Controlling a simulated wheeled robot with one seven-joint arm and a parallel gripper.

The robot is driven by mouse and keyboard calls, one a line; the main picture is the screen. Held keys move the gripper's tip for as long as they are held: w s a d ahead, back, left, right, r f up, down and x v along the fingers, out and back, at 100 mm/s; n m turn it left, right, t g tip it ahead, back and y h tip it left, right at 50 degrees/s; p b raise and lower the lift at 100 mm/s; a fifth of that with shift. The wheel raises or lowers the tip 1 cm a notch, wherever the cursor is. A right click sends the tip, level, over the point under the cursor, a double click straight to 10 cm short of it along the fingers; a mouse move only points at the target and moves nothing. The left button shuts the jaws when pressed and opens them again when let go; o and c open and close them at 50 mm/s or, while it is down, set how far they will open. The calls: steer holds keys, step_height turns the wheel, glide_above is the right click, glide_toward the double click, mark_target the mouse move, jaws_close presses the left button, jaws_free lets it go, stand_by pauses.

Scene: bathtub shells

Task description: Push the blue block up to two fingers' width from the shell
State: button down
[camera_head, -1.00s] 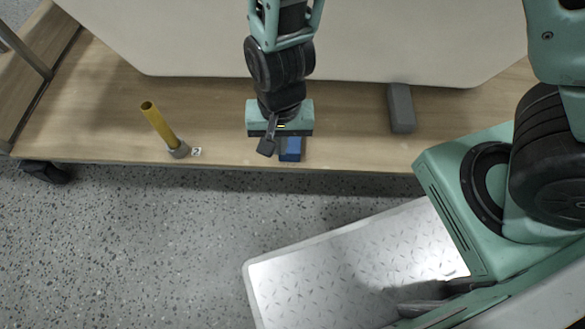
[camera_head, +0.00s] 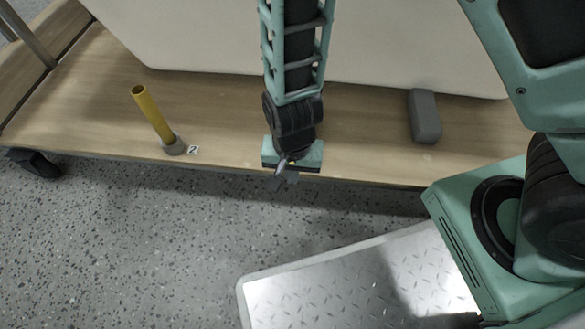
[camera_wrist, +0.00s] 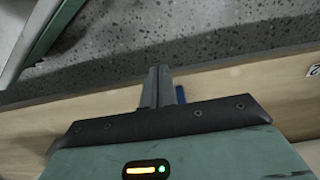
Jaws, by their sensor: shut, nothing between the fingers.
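The blue block shows only as a thin blue sliver (camera_wrist: 181,94) in the wrist view, just right of my fingers and mostly hidden behind the gripper body. In the head view my gripper and wrist hide it. My gripper (camera_head: 285,175) is shut and empty, at the front edge of the wooden board; its fingers also show in the wrist view (camera_wrist: 157,80), pointing toward that edge. The shell (camera_head: 205,45) is the large pale body along the back of the board. I cannot tell whether the fingers touch the block, nor the gap between block and shell.
A yellow tube (camera_head: 152,113) stands tilted in a grey base at the left, beside a small marker tag (camera_head: 193,150). A grey block (camera_head: 425,117) lies on the board (camera_head: 225,110) at the right. Speckled floor (camera_head: 130,240) and a metal plate (camera_head: 330,290) lie in front.

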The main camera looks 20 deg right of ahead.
steer(key=w+b, duration=0.1)
steer(key=w+d+f+b, duration=0.1)
steer(key=w+f+b, duration=0.1)
steer(key=shift+w+d, duration=0.25)
steer(key=shift+w, duration=0.1)
steer(key=shift+w+d+r+p, duration=0.1)
steer(key=shift+w+d+p, duration=0.05)
steer(key=shift+w+p, duration=0.2)
steer(key=w+d+p, duration=0.1)
steer(key=w+p, duration=0.1)
steer(key=w, duration=0.1)
steer(key=w+d+p, duration=0.1)
steer(key=w, duration=0.2)
steer(key=w+d+p, duration=0.2)
steer(key=w, duration=0.1)
steer(key=shift+w+p, duration=0.3)
steer(key=shift+w+d, duration=0.1)
steer(key=shift+w, duration=0.15)
steer(key=shift+s, duration=0.1)
